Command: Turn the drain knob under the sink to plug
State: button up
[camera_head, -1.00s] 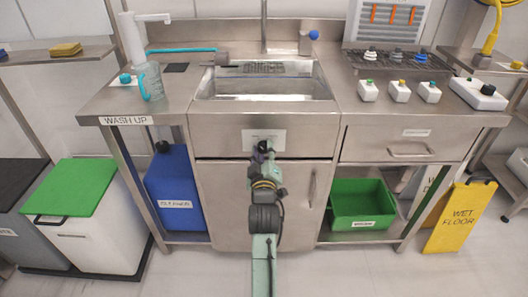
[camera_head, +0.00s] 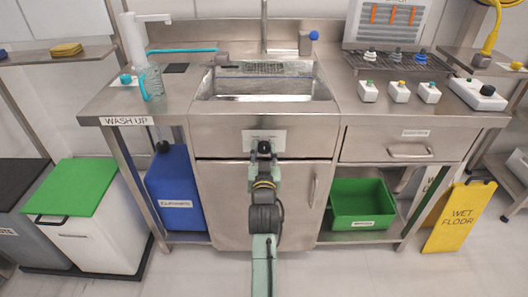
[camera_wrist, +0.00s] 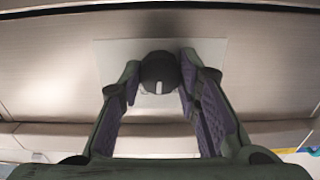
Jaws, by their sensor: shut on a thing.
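The drain knob (camera_wrist: 160,72) is a round black knob with a short white mark at its lower edge. It is mounted on a white label plate (camera_head: 274,138) on the steel panel below the sink (camera_head: 264,88). In the wrist view my gripper (camera_wrist: 160,76) has one finger on each side of the knob and is shut on it. The white mark sits at the bottom of the knob's face. In the head view my arm and gripper (camera_head: 264,152) cover the lower part of the plate and much of the knob. The plate's writing is too small to read.
Below the panel is a steel cabinet door with a vertical handle (camera_head: 312,187). A blue container (camera_head: 172,185) stands on the shelf to its left and a green crate (camera_head: 361,205) to its right. A yellow wet-floor sign (camera_head: 459,217) stands at the far right.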

jog(key=m, duration=0.6)
jog(key=shift+m, duration=0.3)
dwell(0.5)
jog(key=o, duration=1.1)
jog(key=shift+o, duration=0.2)
jog(key=s, duration=1.2)
